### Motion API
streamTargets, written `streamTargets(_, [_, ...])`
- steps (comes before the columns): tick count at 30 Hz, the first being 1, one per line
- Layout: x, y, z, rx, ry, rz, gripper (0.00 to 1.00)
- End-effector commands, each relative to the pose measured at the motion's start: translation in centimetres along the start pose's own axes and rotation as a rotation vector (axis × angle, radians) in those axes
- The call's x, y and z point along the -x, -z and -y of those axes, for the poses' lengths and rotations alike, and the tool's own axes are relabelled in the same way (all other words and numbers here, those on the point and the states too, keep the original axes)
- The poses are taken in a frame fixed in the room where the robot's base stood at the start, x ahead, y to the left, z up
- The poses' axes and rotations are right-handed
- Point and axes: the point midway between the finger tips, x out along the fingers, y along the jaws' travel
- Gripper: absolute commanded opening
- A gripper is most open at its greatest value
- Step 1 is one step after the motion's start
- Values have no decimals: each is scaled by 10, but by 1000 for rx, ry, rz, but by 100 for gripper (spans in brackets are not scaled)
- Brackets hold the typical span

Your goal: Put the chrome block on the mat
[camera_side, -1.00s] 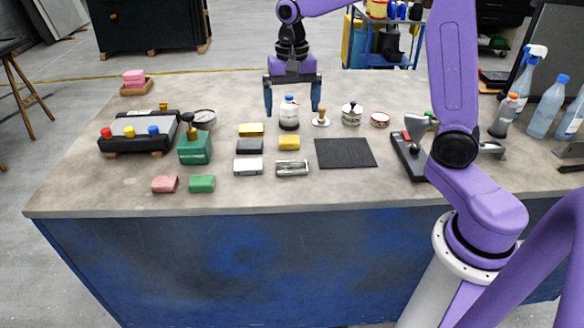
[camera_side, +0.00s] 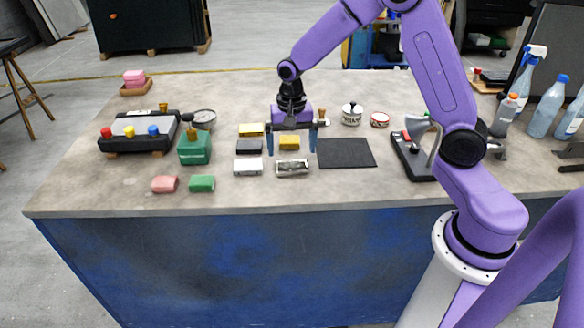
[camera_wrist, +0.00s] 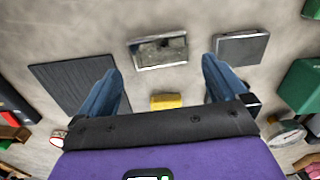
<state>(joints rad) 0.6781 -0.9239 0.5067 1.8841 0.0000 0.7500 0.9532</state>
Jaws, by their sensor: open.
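The chrome block (camera_side: 292,168) lies on the bench top, left of the mat, with a mirror-like top. It shows in the wrist view (camera_wrist: 158,52) ahead of and between my fingers. The flat black mat (camera_side: 345,153) lies bare to its right; in the wrist view the mat (camera_wrist: 75,82) is at the left. My gripper (camera_side: 292,147) is open and empty, pointing down, with its fingers either side of the yellow block (camera_side: 289,143) in the side picture. In the wrist view my fingertips (camera_wrist: 163,68) are wide apart. Their exact height is unclear.
A silver-grey block (camera_side: 248,168) lies close left of the chrome block. A dark block (camera_side: 249,147) and a brass block (camera_side: 251,130) lie behind it. A lever tool (camera_side: 415,155) stands right of the mat.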

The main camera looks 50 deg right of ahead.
Motion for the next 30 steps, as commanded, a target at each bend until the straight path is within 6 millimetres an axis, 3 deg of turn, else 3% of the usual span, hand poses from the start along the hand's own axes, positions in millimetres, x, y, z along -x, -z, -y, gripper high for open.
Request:
streamTargets(12, [-47,-2,-2,-1,-3,2,100])
streamTargets(22, [-52,-2,-1,0,0,0,100])
streamTargets(26, [-52,-2,-1,0,0,0,58])
streamTargets(30, [-52,-2,-1,0,0,0,47])
